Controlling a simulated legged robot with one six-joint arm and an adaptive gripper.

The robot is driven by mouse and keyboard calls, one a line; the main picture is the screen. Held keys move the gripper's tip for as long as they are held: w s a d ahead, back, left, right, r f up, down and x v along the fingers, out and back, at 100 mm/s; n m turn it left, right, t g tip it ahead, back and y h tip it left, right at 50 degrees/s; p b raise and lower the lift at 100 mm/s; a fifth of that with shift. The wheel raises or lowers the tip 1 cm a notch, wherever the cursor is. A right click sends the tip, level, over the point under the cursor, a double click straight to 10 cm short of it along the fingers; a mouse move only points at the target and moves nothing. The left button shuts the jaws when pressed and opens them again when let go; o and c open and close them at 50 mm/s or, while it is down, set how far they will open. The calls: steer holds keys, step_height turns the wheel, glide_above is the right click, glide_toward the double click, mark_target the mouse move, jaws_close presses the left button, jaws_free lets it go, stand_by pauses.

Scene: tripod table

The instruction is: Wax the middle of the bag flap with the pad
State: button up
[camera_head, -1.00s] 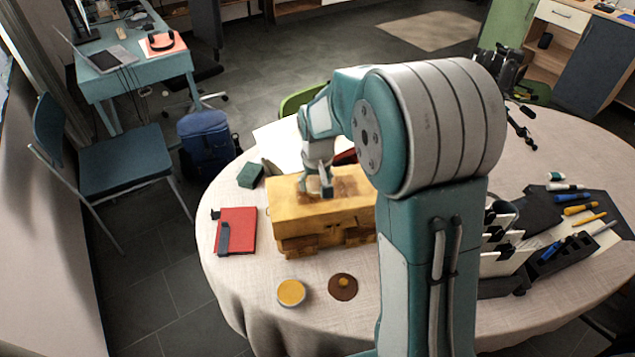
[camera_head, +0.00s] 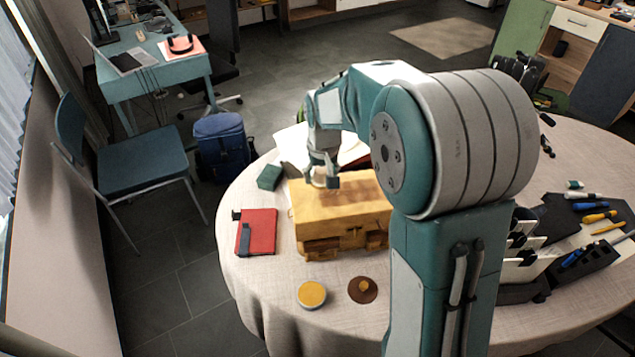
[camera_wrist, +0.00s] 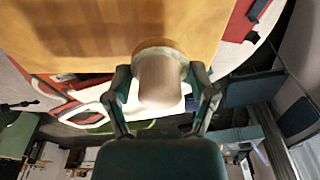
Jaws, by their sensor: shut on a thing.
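The tan leather bag (camera_head: 345,218) lies on the round table with its flap on top and straps at its front. In the wrist view its smooth surface (camera_wrist: 110,25) fills the top, with a darker area at the left. My gripper (camera_head: 325,183) is over the back left part of the flap in the head view. In the wrist view my gripper (camera_wrist: 160,92) is shut on the pad (camera_wrist: 158,78), a pale rounded grip with a wider rim against the leather's edge in the picture. I cannot tell whether the pad touches the flap.
An open tin of yellow wax (camera_head: 312,294) and a brown disc (camera_head: 363,290) lie in front of the bag. A red notebook (camera_head: 259,231) and a green block (camera_head: 269,177) are at its left. Pens and a dark holder (camera_head: 560,258) stand at the right.

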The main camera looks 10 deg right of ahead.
mark_target(316, 169)
steer(key=shift+a+r, duration=0.1)
steer(key=shift+r, duration=0.75)
steer(key=shift+a+r, duration=0.3)
steer(key=shift+r, duration=0.25)
steer(key=shift+a+r, duration=0.3)
steer(key=shift+r, duration=0.2)
steer(key=shift+d, duration=0.45)
steer(key=shift+a, duration=0.3)
